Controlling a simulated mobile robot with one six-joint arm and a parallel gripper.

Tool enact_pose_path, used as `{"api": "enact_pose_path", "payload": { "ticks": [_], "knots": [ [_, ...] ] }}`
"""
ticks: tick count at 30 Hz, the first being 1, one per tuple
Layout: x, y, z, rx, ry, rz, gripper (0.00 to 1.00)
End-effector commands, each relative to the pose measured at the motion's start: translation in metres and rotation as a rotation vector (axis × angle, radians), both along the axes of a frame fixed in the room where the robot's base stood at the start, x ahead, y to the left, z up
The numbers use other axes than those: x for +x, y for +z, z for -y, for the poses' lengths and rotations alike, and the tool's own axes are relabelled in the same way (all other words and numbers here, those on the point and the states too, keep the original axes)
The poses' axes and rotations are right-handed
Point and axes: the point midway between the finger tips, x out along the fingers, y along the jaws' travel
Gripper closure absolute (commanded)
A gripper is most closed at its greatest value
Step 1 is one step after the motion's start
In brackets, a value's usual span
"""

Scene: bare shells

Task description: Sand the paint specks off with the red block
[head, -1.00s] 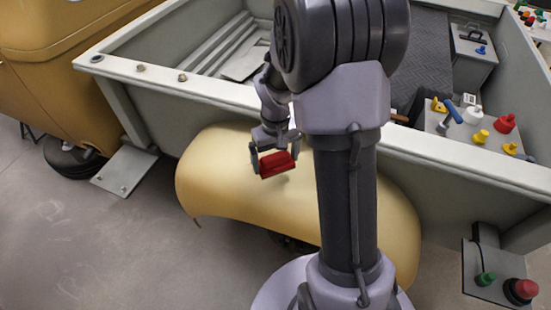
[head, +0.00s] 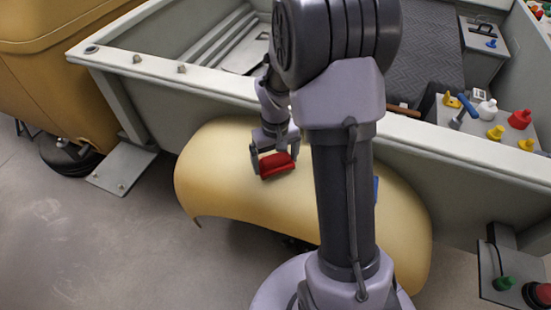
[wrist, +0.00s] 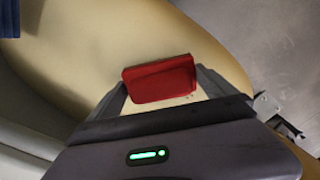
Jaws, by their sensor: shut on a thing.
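My gripper (head: 274,163) is shut on the red block (head: 278,165). In the wrist view the red block (wrist: 160,79) sits across between the fingers. It is over the upper left part of the cream-yellow fender (head: 225,165); I cannot tell whether it touches the surface. The fender also fills much of the wrist view (wrist: 100,40). I cannot clearly make out paint specks; my arm hides part of the fender, and the block covers what lies under it.
A grey truck bed wall (head: 440,145) rises behind the fender. A blue thing (head: 376,190) shows on the fender just right of my arm. A panel in the bed holds coloured knobs and a blue-handled tool (head: 465,116). A red and green button box (head: 503,284) is at lower right.

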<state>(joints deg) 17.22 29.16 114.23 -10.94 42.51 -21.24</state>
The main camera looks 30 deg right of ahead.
Motion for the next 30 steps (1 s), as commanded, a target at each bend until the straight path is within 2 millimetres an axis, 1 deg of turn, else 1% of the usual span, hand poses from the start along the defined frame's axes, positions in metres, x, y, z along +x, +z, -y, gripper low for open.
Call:
{"api": "enact_pose_path", "payload": {
  "ticks": [11, 30],
  "knots": [
    [0.000, 0.000, 0.000, 0.000, 0.000, 0.000, 0.37],
    [0.000, -0.013, 0.000, 0.000, 0.000, 0.000, 0.37]
  ]
}}
